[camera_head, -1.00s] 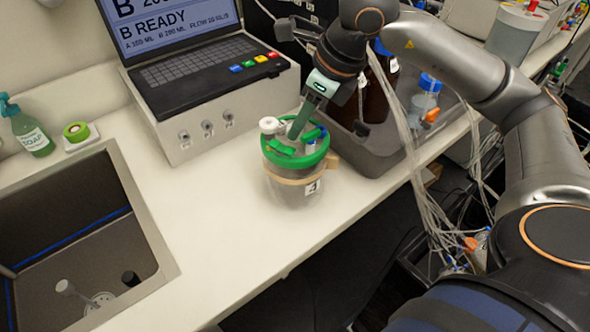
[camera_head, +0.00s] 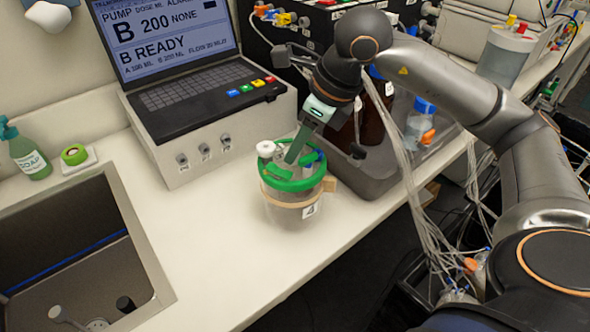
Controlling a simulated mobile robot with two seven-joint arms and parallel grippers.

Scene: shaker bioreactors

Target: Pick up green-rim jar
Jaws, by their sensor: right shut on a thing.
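The green-rim jar (camera_head: 294,213) is a clear jar with a green lid ring, a tan band around its body and a dark-marked label. It is upright at the counter's front edge, below the laptop-like console; I cannot tell whether its base touches the counter. My right gripper (camera_head: 292,160) comes down from above and is shut on the jar at its lid. The fingers hide part of the lid top, where a white cap and a blue fitting also show. My left gripper is not in view.
The pump console (camera_head: 215,130) stands behind the jar. A grey tray (camera_head: 385,178) with brown bottles and a blue-capped bottle is close on the right. A sink (camera_head: 150,240) is at the left. Loose tubes (camera_head: 420,215) hang past the counter's right edge.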

